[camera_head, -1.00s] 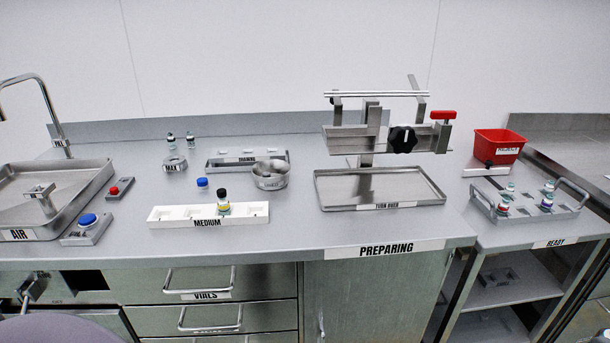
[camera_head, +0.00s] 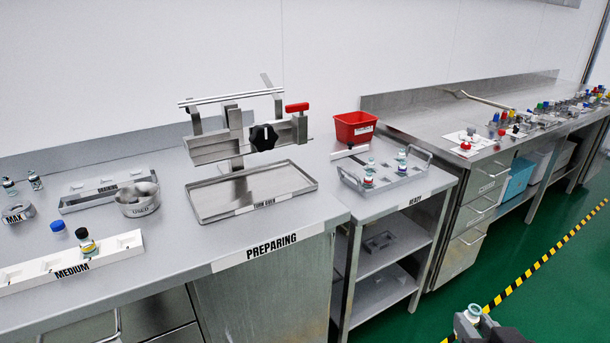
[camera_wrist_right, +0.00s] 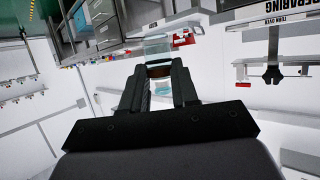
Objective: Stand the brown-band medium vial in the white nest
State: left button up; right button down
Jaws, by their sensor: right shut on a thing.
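My right gripper (camera_head: 468,321) is at the bottom right of the head view, over the green floor. It is shut on a small clear vial (camera_head: 474,311). In the right wrist view the gripper (camera_wrist_right: 159,82) holds the vial (camera_wrist_right: 158,47) between its fingertips, and a brown band shows near them. The white nest (camera_head: 40,266), labelled MEDIUM, lies on the PREPARING bench at the left of the head view, far from the gripper. My left gripper is not in view.
A steel tray (camera_head: 203,215) sits under a clamp frame (camera_head: 235,146). A steel bowl (camera_head: 139,204) and the DRAINING rack (camera_head: 65,206) stand behind the nest. A red bin (camera_head: 354,130) and a vial rack (camera_head: 423,164) are on the READY cart. Open floor lies in front.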

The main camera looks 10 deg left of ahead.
aim_at(130, 247)
jog(key=u, duration=1.05)
